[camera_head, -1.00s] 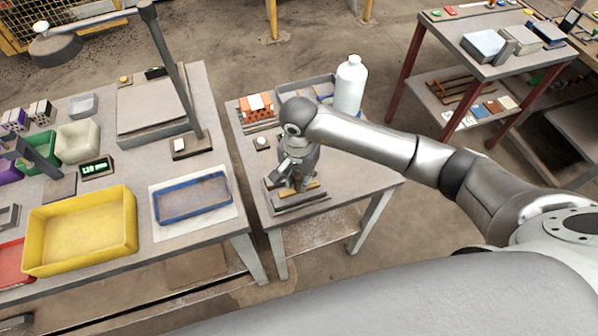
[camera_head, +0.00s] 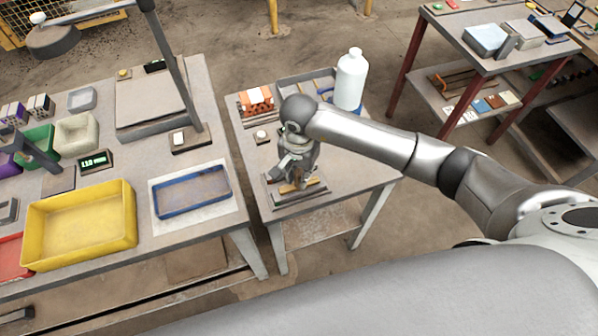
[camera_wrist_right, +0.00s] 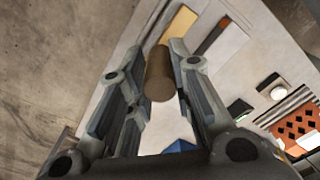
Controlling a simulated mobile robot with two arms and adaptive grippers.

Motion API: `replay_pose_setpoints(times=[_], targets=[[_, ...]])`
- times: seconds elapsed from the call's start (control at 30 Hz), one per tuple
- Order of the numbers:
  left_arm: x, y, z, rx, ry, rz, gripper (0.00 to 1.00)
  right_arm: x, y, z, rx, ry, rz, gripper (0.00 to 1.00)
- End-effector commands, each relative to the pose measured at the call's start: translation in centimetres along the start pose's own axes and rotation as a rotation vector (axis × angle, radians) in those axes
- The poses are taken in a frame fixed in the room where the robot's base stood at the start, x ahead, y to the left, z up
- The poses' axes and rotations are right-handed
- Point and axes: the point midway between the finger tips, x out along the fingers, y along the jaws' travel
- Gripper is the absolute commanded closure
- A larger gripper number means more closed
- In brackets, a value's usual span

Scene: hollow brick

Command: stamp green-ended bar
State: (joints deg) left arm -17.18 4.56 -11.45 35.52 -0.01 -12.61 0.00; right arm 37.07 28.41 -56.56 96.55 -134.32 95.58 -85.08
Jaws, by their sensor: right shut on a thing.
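My right gripper (camera_head: 296,182) is low over a small grey tray (camera_head: 290,200) on the middle table. Its fingers are closed around a brown, round-ended cylinder (camera_wrist_right: 159,75), which looks like a stamp's handle. The cylinder's lower end is hidden. I cannot make out a green end on either strip, nor whether the cylinder touches one. The gripper covers much of the tray in the head view. My left gripper is not in view.
An orange hollow brick (camera_head: 257,101) and a white bottle (camera_head: 350,80) stand behind my right arm on the same table. The left bench holds a yellow bin (camera_head: 80,238) and a blue-rimmed tray (camera_head: 192,212). A gap separates the two tables.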

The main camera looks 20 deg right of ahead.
Motion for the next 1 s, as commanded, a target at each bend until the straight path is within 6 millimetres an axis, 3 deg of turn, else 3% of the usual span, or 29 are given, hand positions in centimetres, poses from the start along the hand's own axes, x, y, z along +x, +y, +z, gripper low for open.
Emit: replay_pose_setpoints(times=[1.0], targets=[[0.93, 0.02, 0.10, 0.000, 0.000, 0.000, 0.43, 0.86, -0.03, -0.02, 0.000, 0.000, -0.001, 0.94]])
